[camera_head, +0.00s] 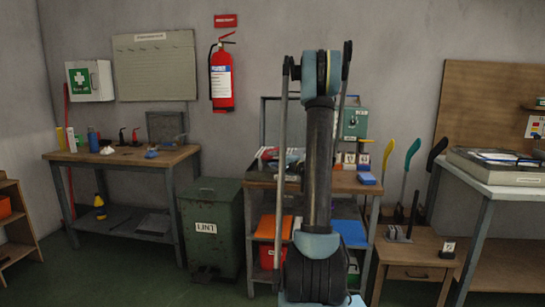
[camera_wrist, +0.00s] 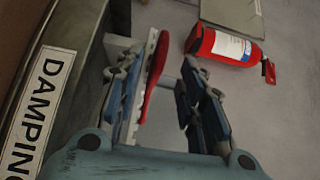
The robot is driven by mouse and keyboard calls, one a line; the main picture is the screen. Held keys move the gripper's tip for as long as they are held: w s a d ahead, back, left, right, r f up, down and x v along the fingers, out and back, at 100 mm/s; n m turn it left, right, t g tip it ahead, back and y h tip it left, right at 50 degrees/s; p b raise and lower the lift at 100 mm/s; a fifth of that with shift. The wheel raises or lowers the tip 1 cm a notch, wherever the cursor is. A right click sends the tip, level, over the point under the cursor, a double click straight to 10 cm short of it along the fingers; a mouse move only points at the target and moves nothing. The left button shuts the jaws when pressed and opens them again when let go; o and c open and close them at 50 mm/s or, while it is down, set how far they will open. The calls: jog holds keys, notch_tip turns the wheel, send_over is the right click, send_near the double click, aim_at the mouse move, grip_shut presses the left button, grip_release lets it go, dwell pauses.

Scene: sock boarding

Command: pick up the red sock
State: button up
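In the wrist view my gripper (camera_wrist: 164,62) is open, with its two fingers spread apart. A narrow red shape, which looks like the red sock (camera_wrist: 154,78), shows between the fingers, nearer the left one. It lies along a white strip, and its lower end is close to the left finger. I cannot tell whether they touch. Nothing is clamped between the fingers. In the head view my arm stands in front of the middle bench (camera_head: 348,184) and hides my gripper. I cannot make out the sock clearly there.
A "DAMPING" label (camera_wrist: 38,112) sits on a dark edge left of my gripper. The fire extinguisher (camera_head: 221,80) hangs on the wall. A green lint bin (camera_head: 211,225) stands left of the middle bench. Colored foot-shaped boards (camera_head: 410,155) stand to the right. Green floor lies open front left.

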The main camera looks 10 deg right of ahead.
aim_at(268, 156)
jog(key=shift+x, duration=2.7)
jog(key=shift+f, duration=0.2)
grip_shut()
